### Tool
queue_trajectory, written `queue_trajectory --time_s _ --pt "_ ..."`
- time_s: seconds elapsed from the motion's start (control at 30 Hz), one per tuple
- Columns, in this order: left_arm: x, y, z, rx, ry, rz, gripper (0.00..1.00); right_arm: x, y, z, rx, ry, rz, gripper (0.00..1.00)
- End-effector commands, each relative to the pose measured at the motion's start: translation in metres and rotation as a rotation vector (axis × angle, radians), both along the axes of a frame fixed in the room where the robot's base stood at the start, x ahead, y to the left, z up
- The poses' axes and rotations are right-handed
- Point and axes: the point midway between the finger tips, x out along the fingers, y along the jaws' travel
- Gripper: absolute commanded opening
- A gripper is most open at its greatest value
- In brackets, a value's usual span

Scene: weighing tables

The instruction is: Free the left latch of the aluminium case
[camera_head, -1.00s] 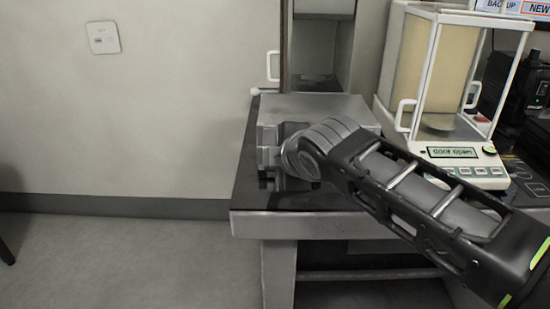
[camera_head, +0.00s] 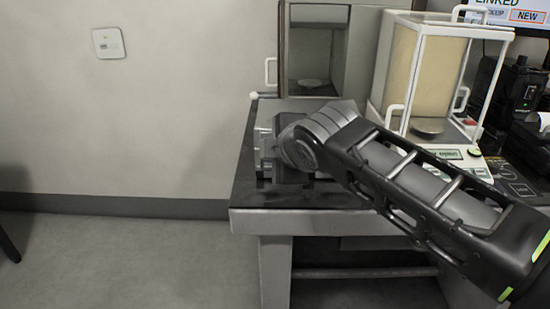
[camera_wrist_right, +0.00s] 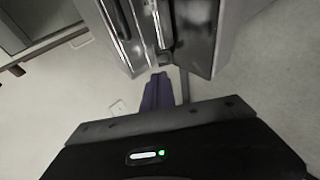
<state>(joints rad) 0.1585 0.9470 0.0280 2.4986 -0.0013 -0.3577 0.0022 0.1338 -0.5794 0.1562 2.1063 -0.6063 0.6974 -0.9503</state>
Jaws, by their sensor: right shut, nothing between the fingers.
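The aluminium case (camera_head: 284,108) is a grey metal box on the dark top of the table, mostly hidden behind my right arm in the head view. In the right wrist view the metal case (camera_wrist_right: 197,36) is close, at the top, with shiny edges and a dark gap between two parts. My right gripper (camera_wrist_right: 159,76) shows dark purple fingers, shut and empty, with the tips just below the lower edge of the metal. I cannot tell if they touch it. Which part is the left latch is not clear. In the head view the fingers are hidden. My left gripper is not in view.
A glass-sided balance (camera_head: 432,80) stands to the right, behind my right forearm.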

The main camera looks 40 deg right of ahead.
Motion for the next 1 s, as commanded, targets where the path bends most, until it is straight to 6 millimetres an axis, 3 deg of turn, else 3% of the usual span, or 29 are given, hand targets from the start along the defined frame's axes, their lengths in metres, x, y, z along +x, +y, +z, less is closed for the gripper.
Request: queue_trajectory --time_s 0.2,0.4,1.0 --pt "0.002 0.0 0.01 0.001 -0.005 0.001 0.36 -0.036 0.01 0.032 0.0 -0.008 0.0 0.0" --pt "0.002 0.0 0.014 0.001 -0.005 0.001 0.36 -0.06 0.017 0.049 -0.001 -0.007 0.001 0.0" --pt "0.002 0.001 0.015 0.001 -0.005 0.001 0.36 -0.068 0.019 0.054 0.0 -0.003 0.001 0.0"
